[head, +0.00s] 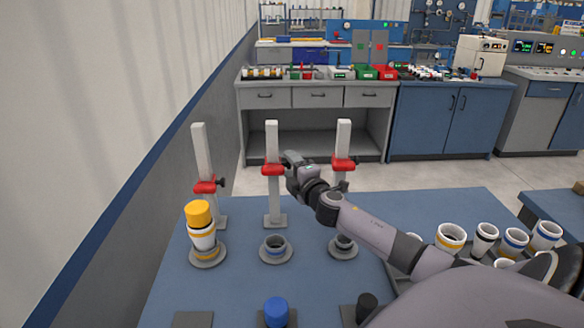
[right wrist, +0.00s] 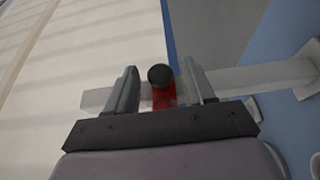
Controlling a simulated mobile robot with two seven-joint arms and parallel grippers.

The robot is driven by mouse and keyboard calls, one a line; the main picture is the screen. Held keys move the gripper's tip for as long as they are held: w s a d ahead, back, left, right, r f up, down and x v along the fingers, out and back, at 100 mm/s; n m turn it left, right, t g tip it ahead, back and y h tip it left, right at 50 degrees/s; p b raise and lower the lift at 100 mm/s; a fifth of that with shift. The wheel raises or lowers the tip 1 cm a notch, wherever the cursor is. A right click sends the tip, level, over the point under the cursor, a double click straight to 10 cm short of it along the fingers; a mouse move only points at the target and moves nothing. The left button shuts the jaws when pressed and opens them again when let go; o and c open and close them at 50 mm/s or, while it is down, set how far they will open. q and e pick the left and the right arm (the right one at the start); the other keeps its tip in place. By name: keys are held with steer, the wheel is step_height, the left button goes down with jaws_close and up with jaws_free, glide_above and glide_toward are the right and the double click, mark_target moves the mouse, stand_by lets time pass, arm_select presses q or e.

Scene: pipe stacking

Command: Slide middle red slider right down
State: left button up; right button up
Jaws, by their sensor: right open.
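The middle red slider (head: 272,170) sits on the upper half of an upright white post (head: 272,205) in the head view. My right gripper (head: 288,163) is at its right side, at about the slider's height. In the right wrist view the red slider (right wrist: 164,98) and its round black knob (right wrist: 160,75) show between the two open fingers of my right gripper (right wrist: 161,84). I cannot tell whether a finger touches the slider. My left gripper is not in view.
A left red slider (head: 205,187) and a right red slider (head: 343,164) sit on posts at either side. A yellow-topped stack (head: 200,230) stands at the left. Several cups, including a yellow-banded one (head: 450,238), stand at the right. A blue cylinder (head: 276,311) is near the front.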

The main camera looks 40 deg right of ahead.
steer(key=shift+c, duration=0.3)
jaws_close()
step_height(320, 180, down, 8)
steer(key=b, duration=0.7)
steer(key=shift+a, duration=0.15)
steer(key=shift+f, duration=0.15)
steer(key=shift+o, duration=0.3)
jaws_free()
steer(key=shift+r, duration=0.2)
